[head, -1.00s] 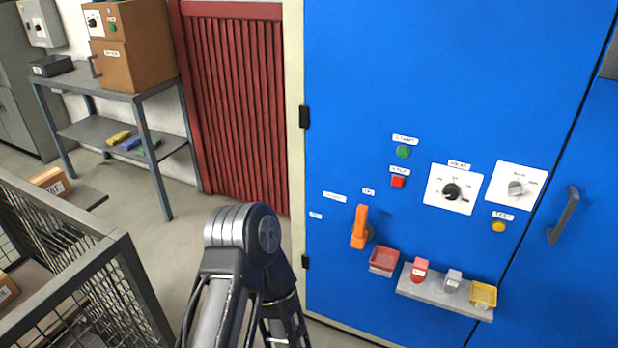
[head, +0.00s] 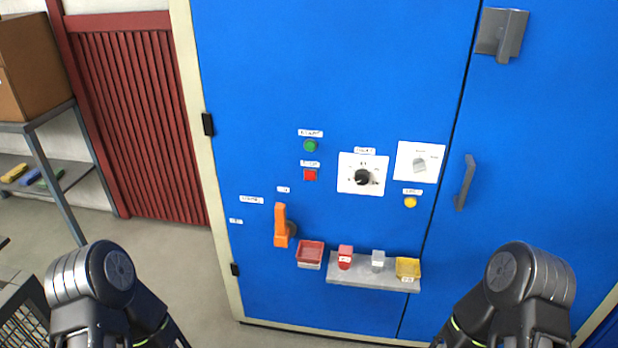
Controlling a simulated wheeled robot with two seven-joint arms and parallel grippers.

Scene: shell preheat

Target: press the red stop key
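My two arms show at the bottom left and bottom right of the head view, well below and to either side of the key. Both grippers are out of the frame, so their state is hidden.
An orange handle (head: 281,226) sticks out lower left of the key. Below are a red bin (head: 310,253) and a grey shelf (head: 345,278) with small items. A black knob (head: 362,177) and yellow button (head: 410,202) are to the right. Cabinet door handles (head: 465,182) protrude.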

